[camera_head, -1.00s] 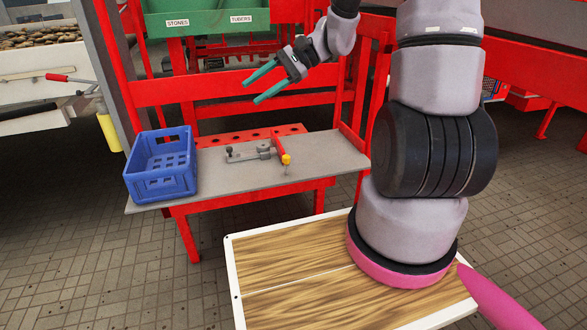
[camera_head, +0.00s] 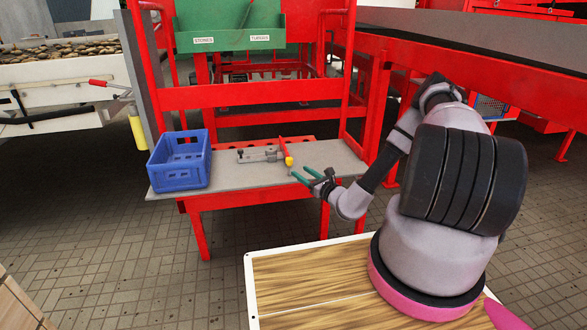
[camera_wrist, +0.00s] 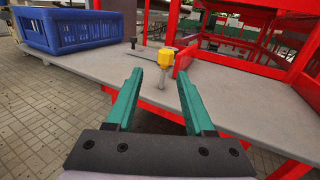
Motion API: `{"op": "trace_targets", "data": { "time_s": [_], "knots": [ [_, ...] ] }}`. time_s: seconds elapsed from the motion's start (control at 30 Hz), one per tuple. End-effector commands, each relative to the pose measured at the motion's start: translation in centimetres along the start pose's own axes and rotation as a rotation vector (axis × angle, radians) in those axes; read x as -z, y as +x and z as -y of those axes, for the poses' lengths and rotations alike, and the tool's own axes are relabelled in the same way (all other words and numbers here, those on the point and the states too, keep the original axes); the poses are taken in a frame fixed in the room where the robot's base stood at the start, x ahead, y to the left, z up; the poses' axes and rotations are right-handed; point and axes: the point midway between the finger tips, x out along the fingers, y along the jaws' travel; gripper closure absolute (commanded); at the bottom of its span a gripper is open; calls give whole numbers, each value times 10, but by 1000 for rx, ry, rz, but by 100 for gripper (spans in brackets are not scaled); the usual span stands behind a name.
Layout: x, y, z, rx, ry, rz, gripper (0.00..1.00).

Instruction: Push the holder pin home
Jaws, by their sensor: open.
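The holder pin, with a yellow head (camera_head: 289,161), stands at the front end of a red bar on the grey bench, close to its front edge. In the wrist view the yellow head (camera_wrist: 166,57) sits on a grey metal shank, between and beyond my fingertips. My gripper (camera_head: 298,174) has two green fingers, spread and empty, just right of and in front of the pin. It also shows in the wrist view (camera_wrist: 160,82). A grey metal holder (camera_head: 260,155) lies left of the pin. How deep the pin sits is too small to tell.
A blue crate (camera_head: 180,183) stands on the left end of the grey bench (camera_head: 225,170). Red frame posts rise behind and right of the bench.

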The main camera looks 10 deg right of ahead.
Motion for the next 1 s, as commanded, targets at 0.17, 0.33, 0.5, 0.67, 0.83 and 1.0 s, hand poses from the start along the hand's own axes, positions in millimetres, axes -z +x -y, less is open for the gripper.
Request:
{"op": "trace_targets", "data": {
  "time_s": [0.17,0.33,0.5,0.67,0.83,1.0],
  "knots": [
    [18,1,4,57,27,-23,46],
    [18,28,5,56,25,-23,46],
    [19,48,6,56,26,-23,46],
    [18,60,7,55,27,-23,46],
    [18,87,9,56,27,-22,46],
    [18,102,10,54,26,-24,46]
  ]
}}
